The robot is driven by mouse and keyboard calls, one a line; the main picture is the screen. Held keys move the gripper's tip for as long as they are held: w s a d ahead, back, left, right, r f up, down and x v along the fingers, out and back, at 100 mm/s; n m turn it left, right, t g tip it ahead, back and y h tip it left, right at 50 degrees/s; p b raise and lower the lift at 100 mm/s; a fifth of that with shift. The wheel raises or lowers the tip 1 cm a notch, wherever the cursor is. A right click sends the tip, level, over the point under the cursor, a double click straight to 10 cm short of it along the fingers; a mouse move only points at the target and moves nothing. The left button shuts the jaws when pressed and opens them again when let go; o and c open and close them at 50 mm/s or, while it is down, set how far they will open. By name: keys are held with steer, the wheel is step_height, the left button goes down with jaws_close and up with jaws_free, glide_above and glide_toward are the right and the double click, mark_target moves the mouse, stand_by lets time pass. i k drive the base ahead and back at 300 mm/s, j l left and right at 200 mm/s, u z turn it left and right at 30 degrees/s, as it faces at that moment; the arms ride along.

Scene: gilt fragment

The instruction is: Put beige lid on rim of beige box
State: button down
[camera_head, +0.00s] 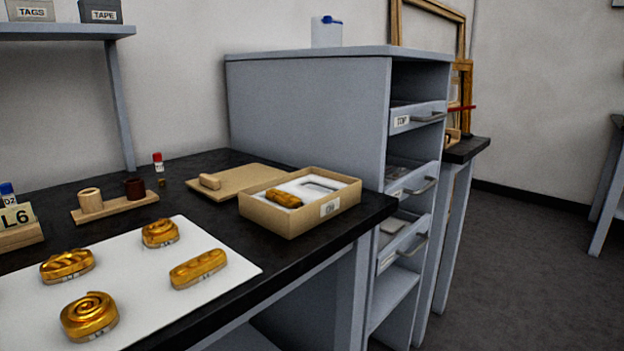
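The beige box (284,222) stands open near the right end of the black worktop, with a label on its front. Inside it is a pale insert (310,183) with a gold fragment (284,198) at the left and a recess at the right. The beige lid (246,179) lies flat on the worktop behind and left of the box, apparently partly behind it. A small tan block-shaped handle (210,181) sits on the lid's left part. My gripper is not in view.
Several gilt pieces (88,316) lie on a white sheet (140,260) in front. A wooden holder (115,206) with two cups stands left of the lid. A grey drawer cabinet (300,110) rises behind the box. A small red-capped bottle (158,162) stands near the wall.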

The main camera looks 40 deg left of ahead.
mark_target(302, 188)
steer(key=u, duration=1.95)
